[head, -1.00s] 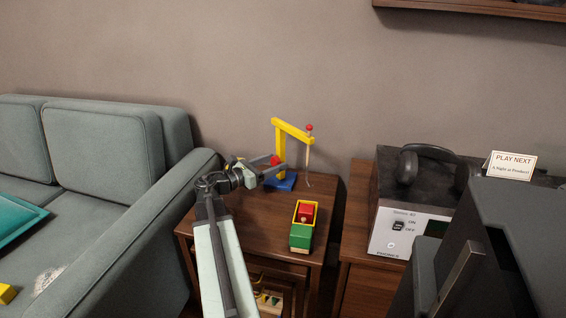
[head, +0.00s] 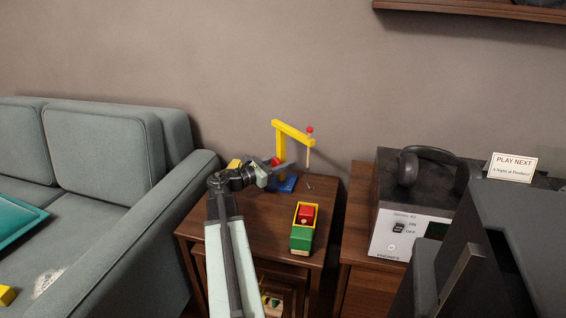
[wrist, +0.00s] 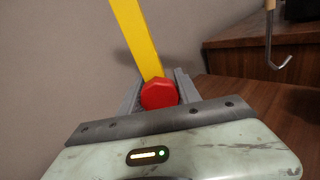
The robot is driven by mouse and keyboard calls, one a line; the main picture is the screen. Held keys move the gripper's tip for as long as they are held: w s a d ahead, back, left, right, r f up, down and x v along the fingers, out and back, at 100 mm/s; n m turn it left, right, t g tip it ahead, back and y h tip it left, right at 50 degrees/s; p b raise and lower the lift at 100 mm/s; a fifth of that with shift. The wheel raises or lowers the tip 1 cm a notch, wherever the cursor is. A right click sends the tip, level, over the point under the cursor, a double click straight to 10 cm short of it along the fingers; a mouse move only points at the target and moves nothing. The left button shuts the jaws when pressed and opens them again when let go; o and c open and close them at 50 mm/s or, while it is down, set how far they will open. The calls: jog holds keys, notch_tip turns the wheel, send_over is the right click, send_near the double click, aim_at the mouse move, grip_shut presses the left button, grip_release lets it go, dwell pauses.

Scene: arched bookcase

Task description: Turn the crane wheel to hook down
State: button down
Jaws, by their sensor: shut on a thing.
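The toy crane (head: 294,132) stands on the small brown table, with a yellow post and arm and a blue base (head: 282,186). Its red wheel (head: 275,161) is on the post, partly hidden by my gripper (head: 281,167). In the wrist view, the red wheel (wrist: 159,94) sits between the two grey fingers of my gripper (wrist: 158,90), which is shut on it. The yellow post (wrist: 138,38) rises behind the wheel. The grey hook (wrist: 281,61) hangs at the upper right of the wrist view; in the head view, it (head: 309,186) hangs low near the tabletop.
A green and yellow toy truck (head: 302,238) with a red load stands at the table's front right. A sofa (head: 105,200) is at the left. A cabinet with a grey device (head: 405,232) and headphones (head: 410,165) stands at the right.

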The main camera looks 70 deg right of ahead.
aim_at(274, 165)
jog(key=shift+m, duration=0.8)
jog(key=c, duration=0.9)
grip_release()
jog(key=v, duration=0.8)
